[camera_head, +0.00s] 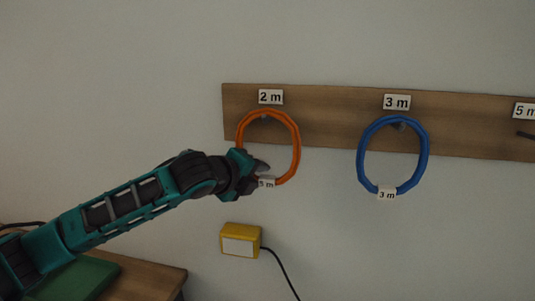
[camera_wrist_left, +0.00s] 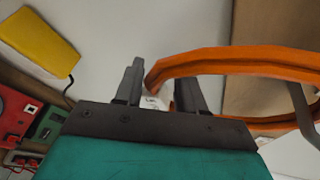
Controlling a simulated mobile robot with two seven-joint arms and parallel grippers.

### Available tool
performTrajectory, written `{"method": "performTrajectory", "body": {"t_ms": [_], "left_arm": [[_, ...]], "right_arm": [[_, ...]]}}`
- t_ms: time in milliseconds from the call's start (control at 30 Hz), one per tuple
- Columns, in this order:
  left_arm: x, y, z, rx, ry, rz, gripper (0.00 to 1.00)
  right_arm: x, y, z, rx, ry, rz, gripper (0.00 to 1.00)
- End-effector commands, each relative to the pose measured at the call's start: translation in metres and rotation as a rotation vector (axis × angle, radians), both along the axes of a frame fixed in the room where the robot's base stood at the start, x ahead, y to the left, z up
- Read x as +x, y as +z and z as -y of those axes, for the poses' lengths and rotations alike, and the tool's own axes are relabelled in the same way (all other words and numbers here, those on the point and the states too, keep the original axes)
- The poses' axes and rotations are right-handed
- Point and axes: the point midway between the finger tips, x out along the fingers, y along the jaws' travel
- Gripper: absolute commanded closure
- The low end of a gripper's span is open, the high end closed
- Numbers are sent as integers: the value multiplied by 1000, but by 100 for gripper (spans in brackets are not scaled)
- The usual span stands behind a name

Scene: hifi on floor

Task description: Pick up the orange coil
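The orange coil (camera_head: 297,142) hangs on a peg under the "2 m" label on the wooden board. A small white tag (camera_head: 266,183) sits at its bottom; its writing is too small to read surely. My left gripper (camera_head: 262,172) is at the coil's lower left. In the left wrist view the fingers (camera_wrist_left: 160,92) stand apart, with the tag and the coil's near end (camera_wrist_left: 158,72) showing in the gap. I cannot tell whether a finger touches the coil. The right gripper is not in view.
A blue coil (camera_head: 424,155) hangs under "3 m" to the right on the wooden board (camera_head: 335,120). A "5 m" label (camera_head: 524,111) is at the right edge. A yellow box (camera_head: 240,240) with a black cable is on the wall below. A wooden bench (camera_head: 150,279) is at lower left.

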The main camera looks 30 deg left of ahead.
Motion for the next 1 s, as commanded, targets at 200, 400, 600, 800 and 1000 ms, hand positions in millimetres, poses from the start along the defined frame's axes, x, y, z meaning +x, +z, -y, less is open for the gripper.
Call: {"method": "performTrajectory", "body": {"t_ms": [200, 400, 600, 800, 1000], "left_arm": [[0, 0, 0, 0, 0, 0, 82], [0, 0, 0, 0, 0, -1, 100], [0, 0, 0, 0, 0, 0, 100], [-1, 2, 0, 1, -1, 1, 100], [-4, 20, 1, -1, 0, 5, 100]], "right_arm": [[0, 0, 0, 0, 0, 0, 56], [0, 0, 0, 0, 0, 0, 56], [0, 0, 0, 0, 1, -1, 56], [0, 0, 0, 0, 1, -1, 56], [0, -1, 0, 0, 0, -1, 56]]}}
